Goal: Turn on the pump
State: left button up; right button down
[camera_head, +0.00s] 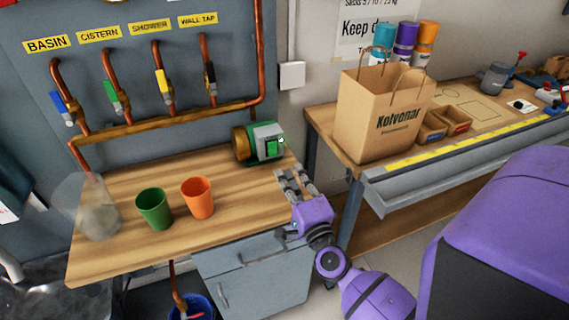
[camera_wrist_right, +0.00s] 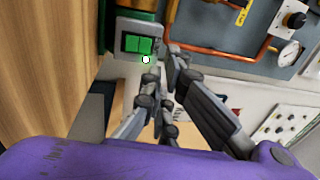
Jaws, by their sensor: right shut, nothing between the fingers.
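The pump (camera_head: 259,143) is a green and brass unit with a pale box on its front. It sits at the back right of the wooden bench (camera_head: 115,263), below the copper pipes. A green rocker switch (camera_head: 273,148) is on its box; it also shows in the right wrist view (camera_wrist_right: 138,44). My right gripper (camera_head: 289,173) is shut and empty, just in front of the pump. In the right wrist view its fingertips (camera_wrist_right: 163,70) are close below and right of the switch. Whether they touch it I cannot tell. My left gripper is not in view.
A green cup (camera_head: 154,209), an orange cup (camera_head: 198,197) and a clear vessel (camera_head: 97,208) stand on the bench's left half. Valves with blue, green, yellow and black handles hang above. A paper bag (camera_head: 380,112) stands on the right-hand bench. A blue bucket (camera_head: 192,308) is below.

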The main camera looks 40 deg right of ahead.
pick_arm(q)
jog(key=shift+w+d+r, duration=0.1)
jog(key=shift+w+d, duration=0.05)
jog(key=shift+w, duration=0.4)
pick_arm(e)
jog(key=v, duration=0.2)
jog(key=shift+s+r, duration=0.2)
jog(key=shift+s, duration=0.1)
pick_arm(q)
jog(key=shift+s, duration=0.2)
